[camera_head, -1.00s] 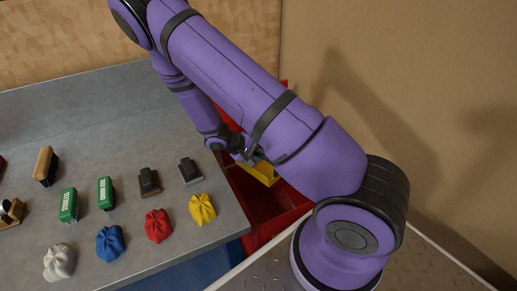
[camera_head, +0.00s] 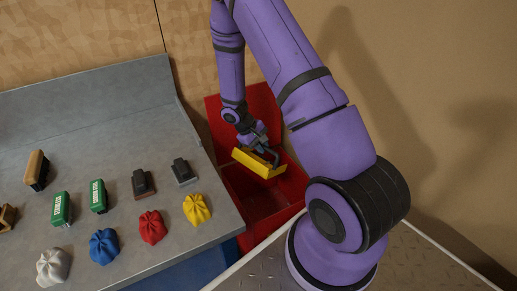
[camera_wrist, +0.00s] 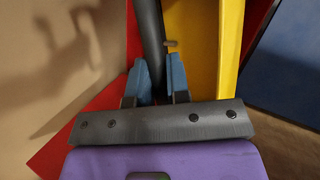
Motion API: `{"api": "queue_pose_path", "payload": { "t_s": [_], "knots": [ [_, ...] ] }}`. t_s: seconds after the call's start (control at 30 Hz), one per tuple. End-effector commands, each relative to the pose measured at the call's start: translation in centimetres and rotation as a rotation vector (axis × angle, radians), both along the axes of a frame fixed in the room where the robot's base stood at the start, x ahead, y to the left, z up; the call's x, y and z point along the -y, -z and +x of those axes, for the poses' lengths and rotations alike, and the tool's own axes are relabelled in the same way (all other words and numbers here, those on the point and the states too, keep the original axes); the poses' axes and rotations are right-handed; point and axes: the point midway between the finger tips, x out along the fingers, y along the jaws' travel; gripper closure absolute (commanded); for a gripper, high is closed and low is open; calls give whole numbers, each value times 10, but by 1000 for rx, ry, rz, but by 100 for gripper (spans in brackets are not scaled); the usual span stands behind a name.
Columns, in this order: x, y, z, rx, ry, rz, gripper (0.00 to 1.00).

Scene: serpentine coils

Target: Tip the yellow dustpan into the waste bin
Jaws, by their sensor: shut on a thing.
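The yellow dustpan (camera_head: 258,162) is over the red waste bin (camera_head: 250,236) in the head view, near the bin's back wall. My gripper (camera_head: 264,147) is shut on the dustpan's dark handle. In the wrist view my gripper's blue fingers (camera_wrist: 157,80) stand either side of the dark handle (camera_wrist: 150,35). The yellow pan (camera_wrist: 213,45) runs up beside it on the right. Its tilt and whether anything lies in it cannot be told. The visible floor of the bin looks bare.
A wall stands behind and right. A metal plate (camera_head: 262,268) lies in front.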

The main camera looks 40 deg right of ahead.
Motion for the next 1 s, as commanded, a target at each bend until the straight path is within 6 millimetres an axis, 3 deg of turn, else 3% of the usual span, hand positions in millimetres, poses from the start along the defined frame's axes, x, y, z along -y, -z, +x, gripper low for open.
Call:
{"api": "queue_pose_path", "payload": {
  "t_s": [0.77,1.0],
  "knots": [
    [45,-8,7,-44,5,317,100],
    [67,-6,10,-69,6,466,100]
  ]
}}
